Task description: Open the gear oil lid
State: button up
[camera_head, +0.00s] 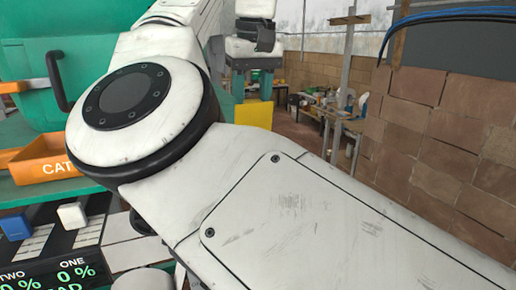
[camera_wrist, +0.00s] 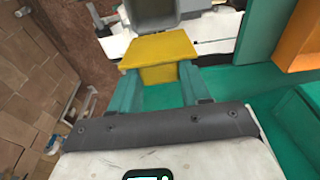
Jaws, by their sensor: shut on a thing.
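My gripper (camera_wrist: 160,88) has two teal fingers that reach out from a grey bar in the wrist view. They are shut on a yellow block, which looks like the gear oil lid (camera_wrist: 160,52). The yellow lid has a flat top face and lies between and just beyond the fingertips. In the head view the yellow lid (camera_head: 254,115) shows small, below my gripper (camera_head: 251,92), with my large white arm in front of the lower parts. How far the lid is open cannot be told. No gear oil label is readable.
A green machine body (camera_head: 80,60) and an orange tray (camera_head: 50,158) stand at the left of the head view. A panel with switches (camera_head: 60,235) is at the lower left. A brick wall (camera_head: 455,145) runs along the right. A workbench (camera_head: 345,125) stands farther back.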

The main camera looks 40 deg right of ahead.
jog(key=shift+w+f, duration=0.1)
jog(key=shift+w, duration=0.1)
jog(key=shift+w+d+f+g+y, duration=0.1)
jog(key=shift+w+d+g+y, duration=0.1)
jog(key=shift+w+g, duration=0.3)
jog(key=shift+w+d+g+y, duration=0.1)
jog(key=shift+w+g+y, duration=0.15)
jog(key=shift+g, duration=0.35)
jog(key=o, duration=0.9)
jog(key=shift+c, duration=0.2)
jog(key=shift+r, duration=2.1)
